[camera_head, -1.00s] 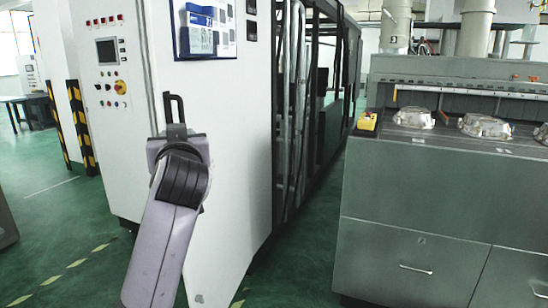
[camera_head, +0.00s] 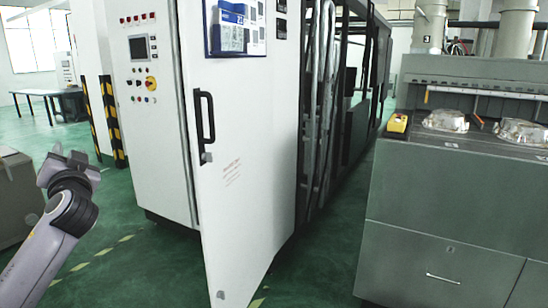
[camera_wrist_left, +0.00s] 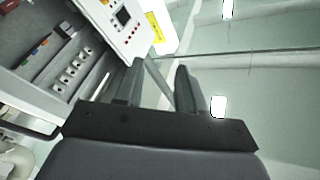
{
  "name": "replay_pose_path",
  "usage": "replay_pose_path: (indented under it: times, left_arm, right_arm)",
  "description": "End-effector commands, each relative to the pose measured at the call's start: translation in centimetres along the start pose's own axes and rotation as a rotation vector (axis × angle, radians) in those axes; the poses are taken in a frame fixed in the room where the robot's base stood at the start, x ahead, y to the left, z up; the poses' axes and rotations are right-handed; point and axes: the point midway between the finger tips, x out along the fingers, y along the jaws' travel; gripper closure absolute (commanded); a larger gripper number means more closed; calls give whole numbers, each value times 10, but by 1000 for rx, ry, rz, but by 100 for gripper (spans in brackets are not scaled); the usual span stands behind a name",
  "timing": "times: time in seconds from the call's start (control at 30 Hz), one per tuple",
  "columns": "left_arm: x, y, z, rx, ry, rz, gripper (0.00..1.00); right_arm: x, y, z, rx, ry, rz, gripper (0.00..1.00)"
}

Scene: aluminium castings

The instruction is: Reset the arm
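My left gripper (camera_head: 66,165) is at the left of the head view, raised above the floor and well left of the cabinet door. In the left wrist view, its two dark fingers (camera_wrist_left: 160,88) stand apart with nothing between them. The white cabinet door (camera_head: 245,175) has a black handle (camera_head: 204,120) and stands at an angle out from the cabinet. The gripper is clear of the handle. My right gripper is not in view.
A control panel (camera_head: 140,65) with buttons is on the cabinet front. A grey bench (camera_head: 440,220) with metal castings (camera_head: 446,121) and a yellow box (camera_head: 397,123) stands at right. Green floor lies between.

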Motion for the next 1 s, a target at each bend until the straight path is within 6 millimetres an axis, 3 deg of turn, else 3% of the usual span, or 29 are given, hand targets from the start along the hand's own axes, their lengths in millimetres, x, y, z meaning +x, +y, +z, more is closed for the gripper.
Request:
replay_pose_path:
  times: [0.03, 0.17, 0.3, 0.5, 0.73, 1.0]
  left_arm:
    - [-9, 20, 18, 28, -8, 56, 61]
    - [-37, 68, 66, 91, -26, 214, 61]
    - [-80, 116, 121, 145, -46, 395, 61]
    - [-158, 164, 197, 190, -87, 643, 61]
    - [-262, 188, 273, 191, -147, 903, 61]
    - [-374, 181, 330, 143, -228, 1131, 61]
  right_arm:
    - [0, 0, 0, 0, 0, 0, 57]
    - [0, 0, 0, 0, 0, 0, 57]
    - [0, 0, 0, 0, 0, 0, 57]
    - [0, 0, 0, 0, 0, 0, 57]
    - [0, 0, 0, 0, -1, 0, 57]
    - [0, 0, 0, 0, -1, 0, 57]
